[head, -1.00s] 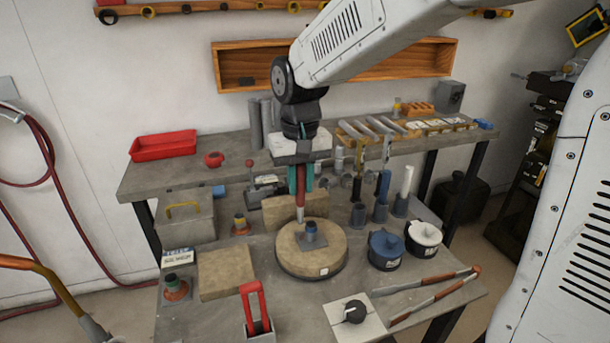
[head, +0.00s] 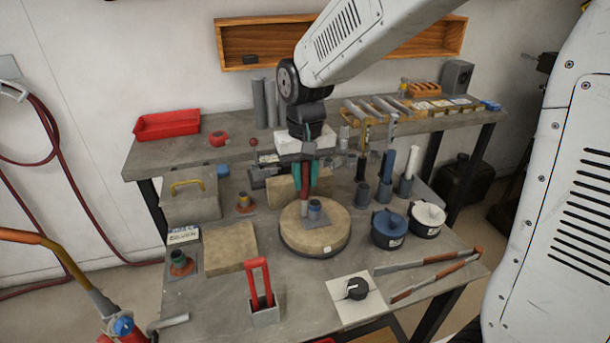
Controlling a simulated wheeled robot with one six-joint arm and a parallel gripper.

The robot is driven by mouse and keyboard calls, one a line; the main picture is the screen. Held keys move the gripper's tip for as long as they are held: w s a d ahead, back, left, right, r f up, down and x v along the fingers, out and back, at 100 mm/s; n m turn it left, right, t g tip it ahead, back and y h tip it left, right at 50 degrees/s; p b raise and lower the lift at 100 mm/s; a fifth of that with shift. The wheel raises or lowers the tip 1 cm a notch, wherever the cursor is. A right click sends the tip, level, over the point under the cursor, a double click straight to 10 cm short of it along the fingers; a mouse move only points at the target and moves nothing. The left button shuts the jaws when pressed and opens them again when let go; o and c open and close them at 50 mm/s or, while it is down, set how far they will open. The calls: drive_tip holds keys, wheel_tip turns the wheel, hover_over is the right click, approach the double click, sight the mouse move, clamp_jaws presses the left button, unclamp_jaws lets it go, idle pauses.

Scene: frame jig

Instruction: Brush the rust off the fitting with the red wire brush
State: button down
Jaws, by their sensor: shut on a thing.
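My gripper (head: 305,186), with teal fingers, is shut on the red wire brush (head: 305,195) above the round turntable (head: 330,230). The brush points down. Its lower end is just left of the fitting (head: 315,209), a small piece with a blue top and a brownish body. I cannot tell if the brush touches it. The fitting stands on a small grey plate on the tan turntable top. Rust on it is too small to make out.
A blue pot (head: 388,229) and a white-lidded pot (head: 427,219) stand right of the turntable. A tan block (head: 230,246) lies left. A red-handled tool (head: 260,284) in a holder, a knob (head: 356,288) and tongs (head: 425,272) are in front. Upright tools stand behind right.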

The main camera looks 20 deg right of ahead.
drive_tip(key=shift+f, duration=0.5)
idle(0.3)
drive_tip(key=shift+w, duration=0.1)
drive_tip(key=shift+w, duration=0.8)
idle(0.7)
drive_tip(key=shift+s, duration=0.1)
